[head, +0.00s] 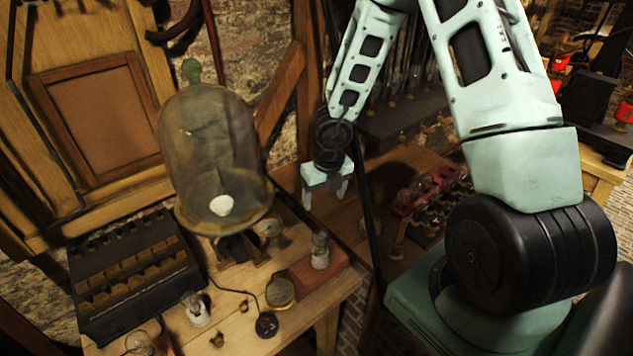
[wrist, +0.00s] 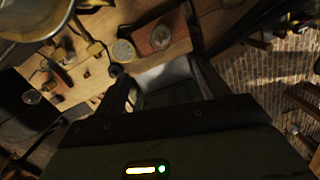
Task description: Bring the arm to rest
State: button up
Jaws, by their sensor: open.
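My gripper (head: 326,196) hangs from my pale green arm in the middle of the head view, pointing down. Its two light fingers are apart and nothing shows between them. It is above the right end of the wooden bench (head: 343,285), to the right of the glass bell jar.
A large glass bell jar (head: 210,150) stands on the bench left of my gripper. A small jar (head: 320,250) stands on a reddish block (head: 318,273). A dark battery box (head: 135,275) is at left. Red-rimmed glassware (head: 425,190) sits at right. Brick floor (wrist: 285,75) shows beyond the bench.

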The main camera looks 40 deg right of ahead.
jog(key=shift+r, duration=0.15)
jog(key=s+a+r+n+t+y+b, duration=0.1)
jog(key=a+n+y+b, duration=0.1)
jog(key=a+n+b, duration=0.65)
jog(key=s+a+r+n+t+y+b, duration=0.1)
jog(key=s+a+n+y+b, duration=0.15)
jog(key=a+n, duration=1.15)
jog(key=s+f+n+g+h+b, duration=0.1)
jog(key=s+n+b, duration=0.3)
jog(key=s+n, duration=0.5)
jog(key=s+a+f+n+g+h+b, duration=0.1)
jog(key=s+n+b, duration=0.4)
jog(key=s+n, duration=0.5)
jog(key=f+n+g+h, duration=0.1)
jog(key=n, duration=0.3)
jog(key=shift+a+f+h, duration=0.3)
jog(key=shift+f+h, duration=0.05)
jog(key=shift+w+n, duration=0.1)
jog(key=shift+n, duration=0.15)
